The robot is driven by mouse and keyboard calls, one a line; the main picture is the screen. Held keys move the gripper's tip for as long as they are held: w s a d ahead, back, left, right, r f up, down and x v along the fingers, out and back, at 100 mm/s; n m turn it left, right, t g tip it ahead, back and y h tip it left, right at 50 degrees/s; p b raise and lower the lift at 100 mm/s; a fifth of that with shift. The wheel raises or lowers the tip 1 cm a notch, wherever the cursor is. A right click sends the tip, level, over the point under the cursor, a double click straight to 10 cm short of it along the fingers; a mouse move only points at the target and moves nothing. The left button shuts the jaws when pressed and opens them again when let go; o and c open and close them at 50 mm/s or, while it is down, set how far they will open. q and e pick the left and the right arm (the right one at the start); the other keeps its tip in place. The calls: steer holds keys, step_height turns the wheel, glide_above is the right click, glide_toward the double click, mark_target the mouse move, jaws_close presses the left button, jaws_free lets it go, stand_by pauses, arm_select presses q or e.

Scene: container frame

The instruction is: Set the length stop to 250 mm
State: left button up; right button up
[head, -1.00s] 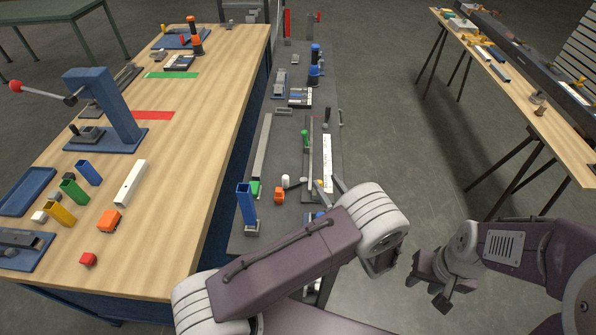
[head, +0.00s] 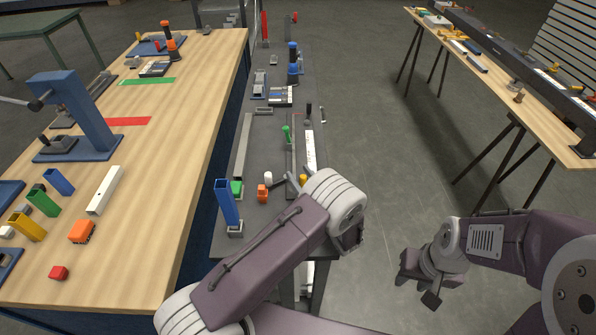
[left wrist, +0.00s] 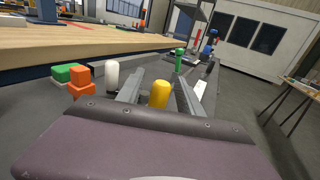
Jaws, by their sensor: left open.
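The length stop seems to be the dark rail (head: 291,152) on the grey bench, with a green-knobbed lever (head: 286,133) and a white scale strip (head: 309,150) beside it. Its marks are too small to read. The green knob (left wrist: 179,56) also shows ahead in the left wrist view. My left gripper (head: 294,174) is open low over the near end of the rail, partly hidden by its own wrist. In the left wrist view, a yellow rounded piece (left wrist: 159,94) shows between the fingers, apparently not gripped. My right gripper (head: 418,288) is open and empty over the floor.
Left of my left gripper stand a white cylinder (head: 268,177), an orange block (head: 262,193), a green block (head: 237,187) and a tall blue tube (head: 227,203). A wooden workbench (head: 190,130) is further left. Floor is clear right of the grey bench.

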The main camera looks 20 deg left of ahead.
arm_select(q)
steer(key=shift+w+a, duration=0.5)
steer(key=shift+w, duration=0.05)
steer(key=shift+c, duration=0.2)
jaws_close()
stand_by(0.9)
